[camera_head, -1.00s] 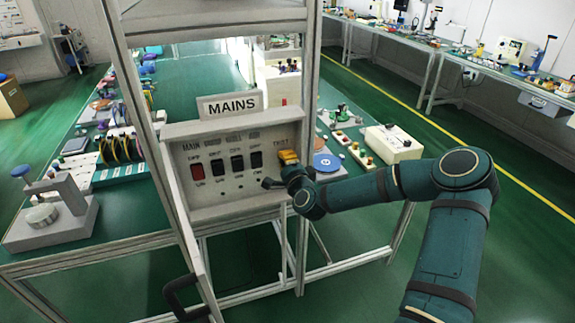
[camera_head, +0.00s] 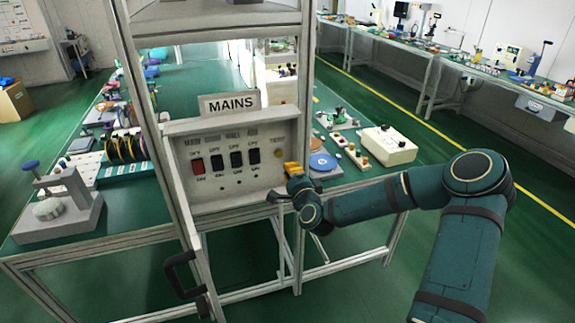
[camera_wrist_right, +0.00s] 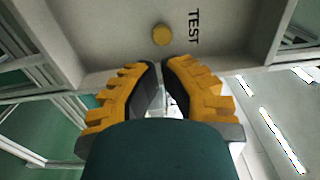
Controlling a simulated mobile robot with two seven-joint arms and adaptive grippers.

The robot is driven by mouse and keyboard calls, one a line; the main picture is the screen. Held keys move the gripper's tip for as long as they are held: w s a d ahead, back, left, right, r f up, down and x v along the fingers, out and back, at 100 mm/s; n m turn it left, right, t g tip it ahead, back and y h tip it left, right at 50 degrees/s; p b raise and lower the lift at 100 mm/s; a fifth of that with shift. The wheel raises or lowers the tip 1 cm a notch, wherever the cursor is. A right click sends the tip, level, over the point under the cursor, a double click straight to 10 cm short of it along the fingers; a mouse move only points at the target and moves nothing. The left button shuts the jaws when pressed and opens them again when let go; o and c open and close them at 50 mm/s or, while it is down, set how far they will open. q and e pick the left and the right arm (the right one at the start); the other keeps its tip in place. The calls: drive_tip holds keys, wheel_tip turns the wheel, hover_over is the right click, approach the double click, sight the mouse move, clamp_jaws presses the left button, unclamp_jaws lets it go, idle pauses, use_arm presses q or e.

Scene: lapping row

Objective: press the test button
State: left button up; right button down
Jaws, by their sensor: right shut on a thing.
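The test button (camera_head: 278,154) is a small round yellow knob on the right of the grey MAINS panel (camera_head: 225,190), under the TEST label. In the right wrist view the button (camera_wrist_right: 162,34) sits just beyond my fingertips, with a visible gap between. My right gripper (camera_head: 284,181) is in front of the panel's lower right part, below the button. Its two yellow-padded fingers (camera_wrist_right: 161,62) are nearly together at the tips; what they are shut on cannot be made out. My left gripper is not in view.
Dark rocker switches (camera_head: 236,159) and one red switch (camera_head: 198,166) sit left of the button. Frame posts flank the panel, and a black handle (camera_head: 182,275) is at lower left. A cream box (camera_head: 388,146) stands on the bench to the right.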

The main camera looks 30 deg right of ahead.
drive_tip(key=v, duration=0.5)
drive_tip(key=shift+s+a+f, duration=0.1)
drive_tip(key=shift+s, duration=0.2)
idle(0.7)
drive_tip(key=s+a+f+n+g+y, duration=0.25)
drive_tip(key=a+f+n+y, duration=0.2)
drive_tip(key=a+f, duration=0.35)
drive_tip(key=s+a+f+n+g+y, duration=0.2)
drive_tip(key=a+f+n+g+y, duration=0.25)
drive_tip(key=a, duration=0.65)
drive_tip(key=s+a+f+n+g, duration=0.3)
drive_tip(key=s+f+n+g, duration=0.1)
drive_tip(key=s, duration=0.4)
drive_tip(key=s+a+f+n+g+h, duration=0.1)
drive_tip(key=s+a+f+n+g, duration=0.3)
drive_tip(key=s, duration=0.5)
wheel_tip(320, 180, down, 4)
drive_tip(key=shift+a+r+n+g, duration=0.15)
drive_tip(key=shift+n+g, duration=0.35)
drive_tip(key=shift+n, duration=0.5)
drive_tip(key=shift+w, duration=0.1)
idle(1.6)
